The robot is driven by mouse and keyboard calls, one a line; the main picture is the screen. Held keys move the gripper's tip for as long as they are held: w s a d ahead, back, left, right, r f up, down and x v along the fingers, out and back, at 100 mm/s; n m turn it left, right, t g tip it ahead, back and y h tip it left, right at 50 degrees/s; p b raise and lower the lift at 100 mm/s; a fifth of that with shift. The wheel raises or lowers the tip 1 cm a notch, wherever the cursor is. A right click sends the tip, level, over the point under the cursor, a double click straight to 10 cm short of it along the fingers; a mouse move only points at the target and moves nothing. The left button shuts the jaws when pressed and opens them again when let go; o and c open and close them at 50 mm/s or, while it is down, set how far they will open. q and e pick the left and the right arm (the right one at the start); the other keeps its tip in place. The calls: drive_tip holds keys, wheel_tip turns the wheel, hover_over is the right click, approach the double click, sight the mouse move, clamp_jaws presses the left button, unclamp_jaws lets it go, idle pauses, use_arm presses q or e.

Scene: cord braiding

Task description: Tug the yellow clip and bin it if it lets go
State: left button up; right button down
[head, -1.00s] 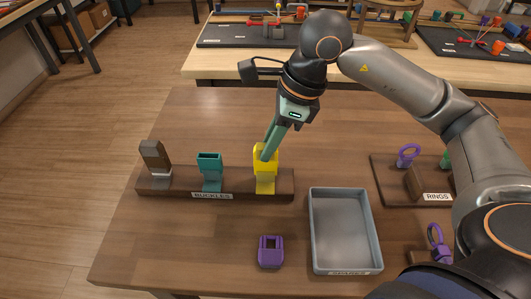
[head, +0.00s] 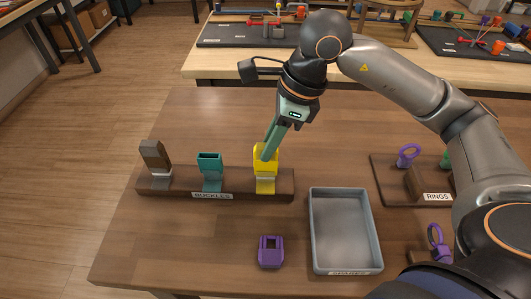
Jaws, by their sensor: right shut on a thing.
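The yellow clip (head: 265,165) stands at the right end of a dark wooden rack labelled BUCKLES (head: 283,187). My right gripper (head: 267,153) reaches down from above and is shut on the clip's upper part, with its fingers partly hiding the top. A pale grey band shows between the clip's upper part and a yellow piece below it, on the rack. A grey open tray (head: 314,232) lies to the right of the rack and looks empty; its front label is too small to read surely. My left gripper is not in view.
A teal buckle (head: 210,163) and a brown one (head: 153,155) stand on the same rack. A loose purple buckle (head: 271,252) lies left of the tray. A RINGS board (head: 382,183) with purple rings stands at the right. The table's left front is clear.

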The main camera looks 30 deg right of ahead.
idle(0.3)
drive_tip(key=shift+c, duration=2)
unclamp_jaws()
drive_tip(key=shift+f, duration=0.1)
drive_tip(key=p+v, duration=0.3)
drive_tip(key=v, duration=0.3)
